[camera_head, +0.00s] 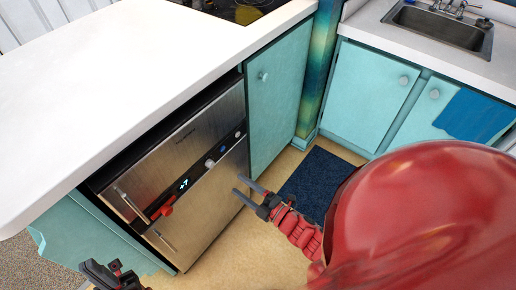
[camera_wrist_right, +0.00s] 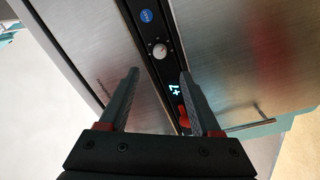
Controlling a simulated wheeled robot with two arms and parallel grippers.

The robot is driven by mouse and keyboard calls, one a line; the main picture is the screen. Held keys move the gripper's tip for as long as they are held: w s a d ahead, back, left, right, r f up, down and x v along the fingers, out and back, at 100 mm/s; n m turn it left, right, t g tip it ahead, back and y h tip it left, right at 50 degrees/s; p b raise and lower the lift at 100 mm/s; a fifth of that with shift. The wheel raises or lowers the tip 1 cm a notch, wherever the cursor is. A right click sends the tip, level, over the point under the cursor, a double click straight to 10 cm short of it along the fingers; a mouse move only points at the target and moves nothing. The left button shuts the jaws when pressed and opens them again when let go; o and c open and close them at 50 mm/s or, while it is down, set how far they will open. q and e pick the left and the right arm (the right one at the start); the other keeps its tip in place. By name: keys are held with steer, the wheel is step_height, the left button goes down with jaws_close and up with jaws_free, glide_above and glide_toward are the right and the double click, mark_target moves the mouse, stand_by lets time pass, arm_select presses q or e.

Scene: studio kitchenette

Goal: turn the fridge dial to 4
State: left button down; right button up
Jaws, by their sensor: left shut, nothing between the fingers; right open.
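The steel fridge (camera_head: 205,205) stands under the white counter, with a black control strip across its front. The round pale dial (camera_head: 210,163) is on that strip; in the right wrist view the dial (camera_wrist_right: 159,50) lies just beyond and between my fingertips. The display (camera_head: 184,184) reads +7, and it also shows in the right wrist view (camera_wrist_right: 175,91). My right gripper (camera_head: 239,184) is open and empty, in front of the fridge, apart from the dial; it also shows in the right wrist view (camera_wrist_right: 159,73). My left gripper (camera_head: 112,267) is shut and empty at the bottom left.
A blue button (camera_head: 222,149) and a red part (camera_head: 163,209) sit on the same strip. Bar handles (camera_head: 130,204) project from the fridge front. The white counter (camera_head: 110,75) overhangs it. A dark blue mat (camera_head: 312,180) lies on the floor to the right.

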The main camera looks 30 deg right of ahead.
steer(key=v, duration=0.6)
steer(key=shift+s+p, duration=0.25)
steer(key=shift+p, duration=0.05)
steer(key=shift+d, duration=0.1)
